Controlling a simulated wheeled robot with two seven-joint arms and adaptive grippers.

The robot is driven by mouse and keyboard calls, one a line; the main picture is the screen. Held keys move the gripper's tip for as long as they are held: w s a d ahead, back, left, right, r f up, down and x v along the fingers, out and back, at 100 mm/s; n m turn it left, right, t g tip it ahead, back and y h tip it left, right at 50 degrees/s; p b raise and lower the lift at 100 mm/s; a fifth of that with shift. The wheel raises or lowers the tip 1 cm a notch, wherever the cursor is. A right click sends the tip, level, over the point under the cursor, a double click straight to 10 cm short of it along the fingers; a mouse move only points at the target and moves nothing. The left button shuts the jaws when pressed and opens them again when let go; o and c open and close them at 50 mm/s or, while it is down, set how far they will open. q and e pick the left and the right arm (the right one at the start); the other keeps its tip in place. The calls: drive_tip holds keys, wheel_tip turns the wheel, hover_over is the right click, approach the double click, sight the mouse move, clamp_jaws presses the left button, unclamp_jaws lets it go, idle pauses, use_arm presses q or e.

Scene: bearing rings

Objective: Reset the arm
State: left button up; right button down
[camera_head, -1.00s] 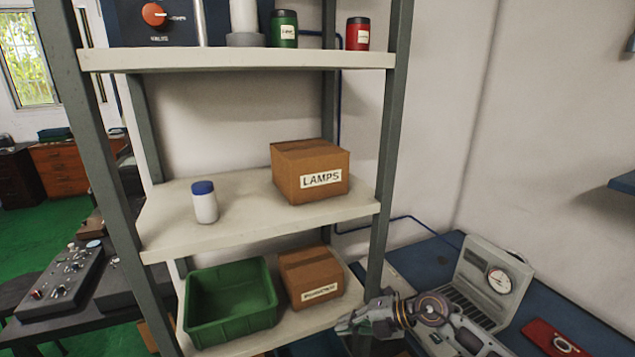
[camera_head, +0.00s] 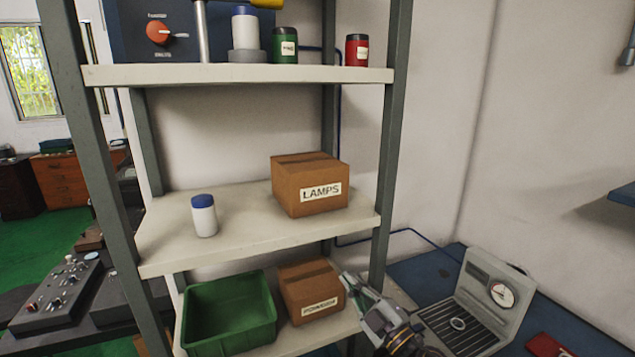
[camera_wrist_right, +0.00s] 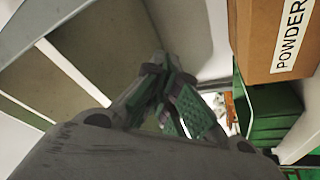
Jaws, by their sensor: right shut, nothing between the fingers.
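My right gripper (camera_head: 354,287) is at the lower right of the head view, in front of the shelf's right post and right of the box on the lowest visible shelf. Its fingers point up and left, closed together with nothing between them. In the right wrist view the closed green-padded fingers (camera_wrist_right: 172,100) show at the centre, with the brown POWDER box (camera_wrist_right: 275,38) close by at the upper right. That box (camera_head: 311,292) also shows in the head view. My left gripper is in neither view.
The shelf rack (camera_head: 260,236) holds a LAMPS box (camera_head: 310,183), a white blue-capped bottle (camera_head: 204,217) and a green bin (camera_head: 229,315). An open grey case (camera_head: 490,285) with a dial and a ring (camera_head: 457,323) stands on the blue bench (camera_head: 415,262) at right.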

drive_tip(key=s+d+f+m+g+h, duration=0.2)
drive_tip(key=s+d+f+m+h, duration=0.1)
drive_tip(key=d+f+m+h, duration=0.4)
drive_tip(key=s+d+f+m+g+h, duration=0.2)
drive_tip(key=d+f+m+h, duration=0.4)
drive_tip(key=d+m, duration=0.15)
drive_tip(key=s+f+g+y, duration=0.1)
drive_tip(key=s+f+g, duration=0.45)
drive_tip(key=s, duration=0.45)
drive_tip(key=s+f+g, duration=0.4)
drive_tip(key=s+f, duration=0.2)
drive_tip(key=s, duration=0.4)
drive_tip(key=s+f+g, duration=0.2)
drive_tip(key=s+f, duration=0.1)
drive_tip(key=f, duration=3.1)
drive_tip(key=s+d+f, duration=0.1)
drive_tip(key=s+f, duration=0.8)
drive_tip(key=s, duration=0.2)
drive_tip(key=s+d+f, duration=0.2)
drive_tip(key=s+f, duration=0.8)
drive_tip(key=s, duration=0.1)
drive_tip(key=shift+s+d+g, duration=0.15)
drive_tip(key=shift+d+g, duration=0.1)
drive_tip(key=shift+g, duration=0.2)
